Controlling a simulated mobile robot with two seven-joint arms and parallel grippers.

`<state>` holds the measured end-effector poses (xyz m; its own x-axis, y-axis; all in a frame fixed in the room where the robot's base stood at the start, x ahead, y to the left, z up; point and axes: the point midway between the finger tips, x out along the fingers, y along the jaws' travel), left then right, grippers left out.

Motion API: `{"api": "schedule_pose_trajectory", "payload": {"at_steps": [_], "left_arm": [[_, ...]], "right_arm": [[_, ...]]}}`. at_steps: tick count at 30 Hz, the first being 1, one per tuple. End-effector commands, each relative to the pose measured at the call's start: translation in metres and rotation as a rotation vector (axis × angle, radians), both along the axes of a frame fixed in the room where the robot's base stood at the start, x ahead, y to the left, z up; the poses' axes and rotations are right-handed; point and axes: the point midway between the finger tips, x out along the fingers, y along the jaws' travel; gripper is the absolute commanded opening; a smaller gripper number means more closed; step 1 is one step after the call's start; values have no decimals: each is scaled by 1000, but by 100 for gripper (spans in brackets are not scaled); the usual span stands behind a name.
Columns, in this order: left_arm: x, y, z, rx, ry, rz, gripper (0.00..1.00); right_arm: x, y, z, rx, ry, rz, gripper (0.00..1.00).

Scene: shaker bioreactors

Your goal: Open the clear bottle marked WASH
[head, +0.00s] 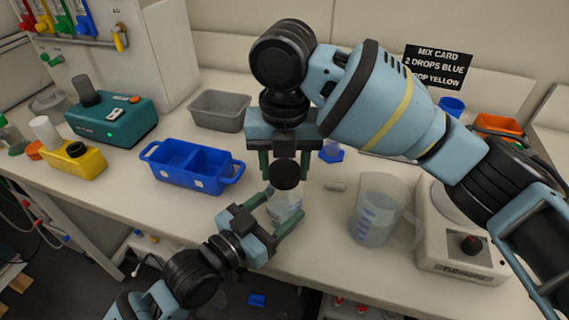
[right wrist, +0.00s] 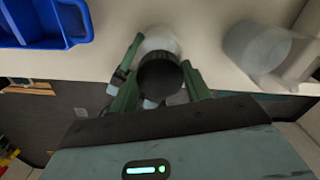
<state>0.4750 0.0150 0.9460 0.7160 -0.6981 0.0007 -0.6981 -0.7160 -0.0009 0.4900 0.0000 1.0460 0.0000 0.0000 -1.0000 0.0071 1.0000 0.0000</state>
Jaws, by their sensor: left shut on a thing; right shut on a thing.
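The clear bottle (head: 286,207) stands upright near the front edge of the bench, with a black cap (head: 286,174) on top. No WASH marking is readable on it. My left gripper (head: 284,214) comes from the lower left and is shut around the bottle's body. My right gripper (head: 284,168) points down from above and is shut on the cap. In the right wrist view the cap (right wrist: 160,75) sits between the green fingers. Part of the body is hidden by the left fingers, and whether the cap is loose cannot be told.
A blue divided tray (head: 193,167) lies left of the bottle, with a grey bin (head: 219,110) behind it. A clear beaker (head: 378,210) and a white stirrer-like device (head: 460,240) stand to the right.

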Motion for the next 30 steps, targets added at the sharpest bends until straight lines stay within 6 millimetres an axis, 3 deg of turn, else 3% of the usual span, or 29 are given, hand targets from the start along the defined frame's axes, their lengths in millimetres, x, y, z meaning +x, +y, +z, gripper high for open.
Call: {"api": "schedule_pose_trajectory", "payload": {"at_steps": [15,21,29,30], "left_arm": [[0,0,0,0,0,1,0],[0,0,0,0,0,1,0],[0,0,0,0,0,0,0],[0,0,0,0,0,0,0]], "right_arm": [[0,0,0,0,1,818,20],[0,0,1,0,1,937,20],[0,0,1,0,0,942,20],[0,0,1,0,1,941,49]]}}
